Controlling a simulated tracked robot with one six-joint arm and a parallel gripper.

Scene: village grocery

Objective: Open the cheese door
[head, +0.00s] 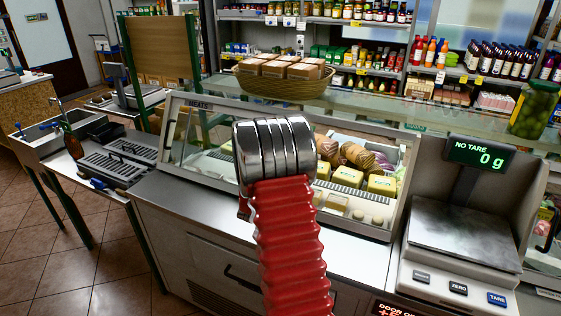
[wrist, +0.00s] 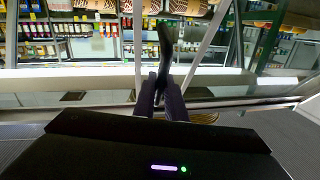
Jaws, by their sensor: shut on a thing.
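The glass display case (head: 397,222) stands on the counter, with wrapped cheeses (head: 347,177) and cut rounds behind its right part. Its left part carries a "MEATS" label (head: 198,105). My red arm with its chrome wrist crosses in front of the case's middle and hides my gripper in the head view. In the wrist view my gripper (wrist: 160,88) is shut on a dark upright handle (wrist: 165,42). Pale frame bars slant on both sides of the handle. How far the cheese door stands open I cannot tell.
A scale (head: 463,235) reading 0 g stands close at right. A wicker basket (head: 283,86) and a jar of green pickles (head: 535,110) stand on the glass top. A sink (head: 66,132) is at left. A partly cut-off red sign (head: 390,309) shows "DOOR O".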

